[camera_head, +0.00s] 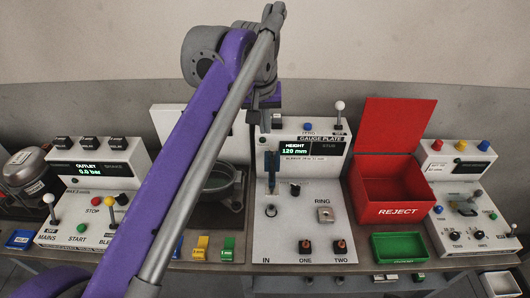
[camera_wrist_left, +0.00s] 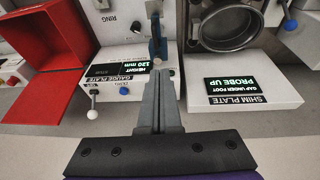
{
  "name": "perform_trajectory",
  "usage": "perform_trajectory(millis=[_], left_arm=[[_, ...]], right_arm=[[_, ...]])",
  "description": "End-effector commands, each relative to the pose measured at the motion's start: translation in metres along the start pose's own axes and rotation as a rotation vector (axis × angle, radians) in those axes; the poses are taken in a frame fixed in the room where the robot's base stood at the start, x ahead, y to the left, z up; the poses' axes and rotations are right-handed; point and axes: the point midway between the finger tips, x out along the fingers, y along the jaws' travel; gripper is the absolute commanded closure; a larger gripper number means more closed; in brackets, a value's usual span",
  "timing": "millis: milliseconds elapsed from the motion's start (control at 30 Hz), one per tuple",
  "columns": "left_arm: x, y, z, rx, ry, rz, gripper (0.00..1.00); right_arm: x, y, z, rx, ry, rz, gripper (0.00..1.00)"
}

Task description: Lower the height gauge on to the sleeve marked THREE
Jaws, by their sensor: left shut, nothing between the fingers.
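The height gauge (camera_head: 271,162) is a dark blue upright piece on the left of the white GAUGE PLATE panel (camera_head: 303,210); it also shows in the wrist view (camera_wrist_left: 155,40). The panel's display (camera_head: 297,148) reads HEIGHT 120 mm. Sockets labelled ONE (camera_head: 306,246) and TWO (camera_head: 340,246) hold dark parts with red tops. I see no readable THREE label. My left gripper (camera_head: 265,125) is shut and empty, above and behind the gauge. In the wrist view its fingertips (camera_wrist_left: 156,76) point at a small pale knob (camera_wrist_left: 157,62) at the gauge's end. My right gripper is out of view.
A white-knobbed lever (camera_head: 339,107) stands at the panel's back right. A red REJECT bin (camera_head: 395,210) and a green tray (camera_head: 399,247) lie to its right. The SHIM PLATE station (camera_wrist_left: 255,90) reads PROBE UP. My left arm hides part of the bench.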

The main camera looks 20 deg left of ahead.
Motion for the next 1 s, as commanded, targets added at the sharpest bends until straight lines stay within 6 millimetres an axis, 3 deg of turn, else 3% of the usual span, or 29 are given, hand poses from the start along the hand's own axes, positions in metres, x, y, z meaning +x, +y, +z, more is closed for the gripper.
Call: perform_trajectory(millis=[333,467,1000], left_arm=[[0.002,0.0,0.0,0.0,0.0,0.0,1.0],[0.011,0.0,0.0,0.0,-0.001,0.0,1.0],[0.116,0.002,0.005,0.001,-0.001,0.0,1.0]], right_arm=[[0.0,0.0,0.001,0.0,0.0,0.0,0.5],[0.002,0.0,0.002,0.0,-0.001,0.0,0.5],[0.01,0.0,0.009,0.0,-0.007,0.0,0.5]])
